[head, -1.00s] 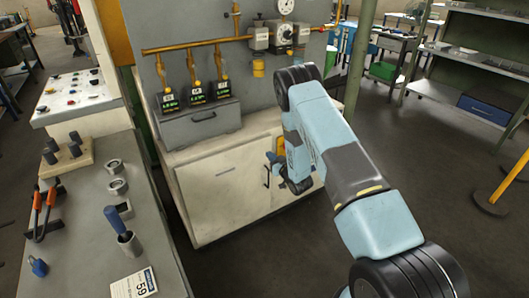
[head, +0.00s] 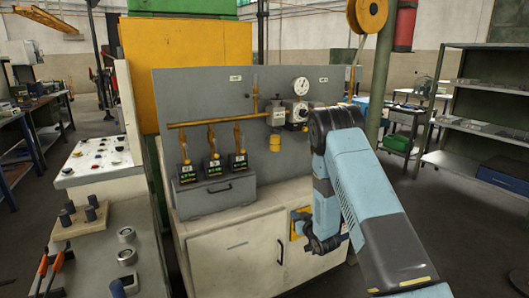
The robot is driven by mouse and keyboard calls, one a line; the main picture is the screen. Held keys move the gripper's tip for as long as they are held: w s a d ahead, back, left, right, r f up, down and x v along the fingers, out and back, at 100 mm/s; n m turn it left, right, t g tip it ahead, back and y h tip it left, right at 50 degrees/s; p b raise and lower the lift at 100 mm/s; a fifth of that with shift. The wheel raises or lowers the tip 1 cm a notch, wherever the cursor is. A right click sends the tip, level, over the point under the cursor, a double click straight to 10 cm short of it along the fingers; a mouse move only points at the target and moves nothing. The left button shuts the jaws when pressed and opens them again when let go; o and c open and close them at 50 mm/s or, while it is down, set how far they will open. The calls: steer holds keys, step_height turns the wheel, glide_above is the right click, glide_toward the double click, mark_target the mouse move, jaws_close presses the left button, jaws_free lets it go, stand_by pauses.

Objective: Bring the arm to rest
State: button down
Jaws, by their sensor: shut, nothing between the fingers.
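My arm reaches in from the lower right of the head view, its blue links bent at a dark joint, with the forearm hanging down. My gripper (head: 322,245) is at the lower end, small and dark, in front of the white cabinet (head: 235,262) near its right side. Its fingers are shut with nothing visible between them. I cannot tell the exact gap between the gripper and the cabinet front.
A bench (head: 95,250) with small parts is at left. Shelves (head: 480,125) stand at right, with open floor before them.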

steer(key=s+d+r+m+g+h, duration=0.1)
steer(key=s+d+r+h, duration=0.15)
steer(key=r, duration=0.85)
steer(key=s+d+r+m+g+h, duration=0.15)
steer(key=d+r, duration=0.25)
steer(key=r, duration=0.7)
steer(key=s+d+r+m+g+h, duration=0.2)
steer(key=s+d+r+g, duration=0.1)
steer(key=s+r, duration=1.1)
steer(key=s+r+g, duration=0.2)
steer(key=s+g, duration=0.2)
steer(key=s, duration=2.7)
steer(key=shift+d+r+m, duration=0.2)
steer(key=shift+m, duration=0.15)
steer(key=c, duration=1.9)
jaws_free()
